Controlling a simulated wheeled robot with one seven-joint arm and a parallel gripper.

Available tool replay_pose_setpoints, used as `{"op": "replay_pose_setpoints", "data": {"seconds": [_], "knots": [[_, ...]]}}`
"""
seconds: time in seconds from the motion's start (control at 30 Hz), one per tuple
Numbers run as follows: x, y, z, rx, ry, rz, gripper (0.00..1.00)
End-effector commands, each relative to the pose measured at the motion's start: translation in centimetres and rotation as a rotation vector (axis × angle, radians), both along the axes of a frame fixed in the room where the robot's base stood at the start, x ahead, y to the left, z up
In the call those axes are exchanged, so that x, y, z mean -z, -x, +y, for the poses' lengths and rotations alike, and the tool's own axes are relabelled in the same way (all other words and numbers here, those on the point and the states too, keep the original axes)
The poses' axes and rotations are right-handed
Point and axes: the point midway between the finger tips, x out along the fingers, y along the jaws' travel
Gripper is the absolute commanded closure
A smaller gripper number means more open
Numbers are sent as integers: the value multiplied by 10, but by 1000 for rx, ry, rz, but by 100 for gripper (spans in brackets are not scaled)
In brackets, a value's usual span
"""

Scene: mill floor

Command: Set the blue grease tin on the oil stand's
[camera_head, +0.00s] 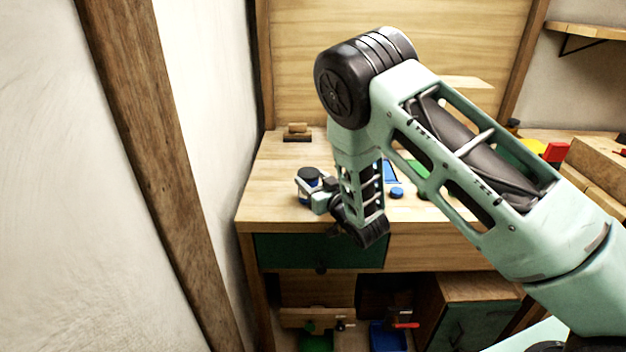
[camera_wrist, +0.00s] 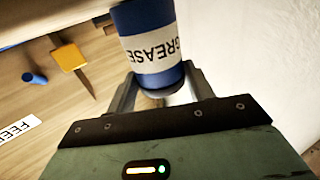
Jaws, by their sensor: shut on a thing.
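The blue grease tin (camera_head: 305,194) has a dark lid and shows above the left part of the wooden bench in the head view. In the wrist view the tin (camera_wrist: 149,45) has a white band lettered GREASE. My gripper (camera_head: 318,195) is shut on it, with one finger on each side in the wrist view (camera_wrist: 163,88). The tin hangs at the bench's left side; whether it touches the top I cannot tell. I cannot make out the oil stand for certain; my arm hides part of the bench.
A dark block with a wooden top (camera_head: 298,132) sits at the bench's back left. A blue round piece (camera_head: 396,193) lies right of my wrist. The wrist view shows a yellow-handled scraper (camera_wrist: 69,57). A white wall (camera_head: 215,130) stands close on the left.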

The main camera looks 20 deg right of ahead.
Motion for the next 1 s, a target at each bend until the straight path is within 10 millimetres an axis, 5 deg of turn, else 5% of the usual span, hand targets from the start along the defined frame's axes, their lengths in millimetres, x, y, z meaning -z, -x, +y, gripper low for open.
{"op": "replay_pose_setpoints", "data": {"seconds": [0.27, 0.3, 0.4, 0.77, 1.0], "knots": [[3, 0, 0, 0, -2, -2, 79], [3, 0, 0, 0, -1, -1, 45], [2, 0, 0, 0, 0, 0, 26], [-3, 0, 0, 0, 0, 0, 26], [3, 42, -12, 1, 0, 4, 26]]}}
